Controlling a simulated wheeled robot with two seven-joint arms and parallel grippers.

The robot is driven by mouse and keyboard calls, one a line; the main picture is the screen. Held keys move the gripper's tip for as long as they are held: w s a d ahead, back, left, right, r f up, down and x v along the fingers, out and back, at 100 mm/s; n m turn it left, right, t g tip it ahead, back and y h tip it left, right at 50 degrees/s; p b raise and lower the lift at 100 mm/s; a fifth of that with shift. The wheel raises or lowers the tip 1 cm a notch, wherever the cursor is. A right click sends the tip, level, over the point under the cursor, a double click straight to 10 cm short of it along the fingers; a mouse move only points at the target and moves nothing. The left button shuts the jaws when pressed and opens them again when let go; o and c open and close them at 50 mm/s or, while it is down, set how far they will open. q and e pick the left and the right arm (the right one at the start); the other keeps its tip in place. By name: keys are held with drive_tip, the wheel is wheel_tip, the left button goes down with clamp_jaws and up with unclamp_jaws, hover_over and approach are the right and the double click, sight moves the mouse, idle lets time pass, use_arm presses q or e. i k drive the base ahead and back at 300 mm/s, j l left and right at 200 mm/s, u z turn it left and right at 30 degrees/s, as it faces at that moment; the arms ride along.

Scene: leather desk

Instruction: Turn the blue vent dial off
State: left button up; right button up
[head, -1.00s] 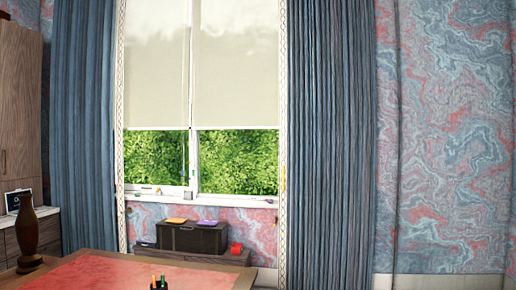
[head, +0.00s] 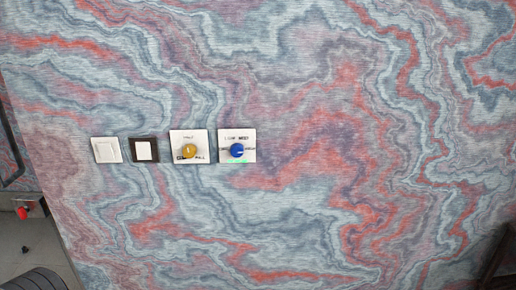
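The blue vent dial (head: 237,150) is a round blue knob on a white square plate (head: 224,137) on the marbled wall, at the right end of a row of wall fittings. Small dark lettering is on the plate, too small to read surely. A green mark (head: 238,161) shows below the knob. The knob's exact pointing direction is too small to tell. Neither of my grippers shows in the head view.
Left of it are a yellow dial (head: 189,151) on a white plate, a dark-framed switch (head: 144,149) and a white switch (head: 107,150). The wall right of the blue dial is bare. A small red object (head: 22,213) is at the lower left.

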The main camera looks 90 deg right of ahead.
sight(236, 150)
drive_tip(key=z, duration=2.75)
